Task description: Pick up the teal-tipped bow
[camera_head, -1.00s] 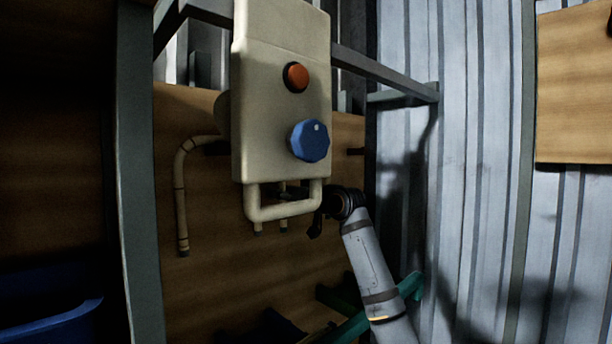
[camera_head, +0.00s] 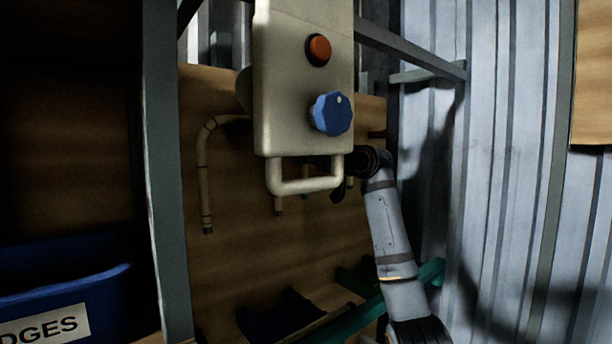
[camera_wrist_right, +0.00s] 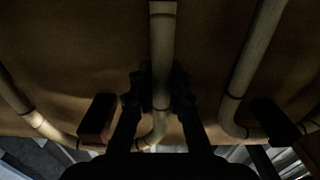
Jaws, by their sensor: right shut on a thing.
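Several tan curved rattan canes hang on a wooden board. One cane (camera_head: 204,170) shows at the left of the head view, bent at the top. In the right wrist view my right gripper (camera_wrist_right: 160,88) is shut on the middle cane (camera_wrist_right: 162,40), with one dark finger on each side of it. In the head view the same gripper (camera_head: 341,190) is behind the lower right of a beige panel, which hides most of the held cane. I cannot make out a teal tip on any cane. My left gripper is not in view.
The beige panel (camera_head: 280,90), with a red button (camera_head: 318,49), a blue knob (camera_head: 331,114) and a handle (camera_head: 305,187), stands before the wooden board (camera_head: 240,255). A blue bin (camera_head: 100,295) is at lower left. A teal bar (camera_head: 355,318) lies low behind my right arm.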

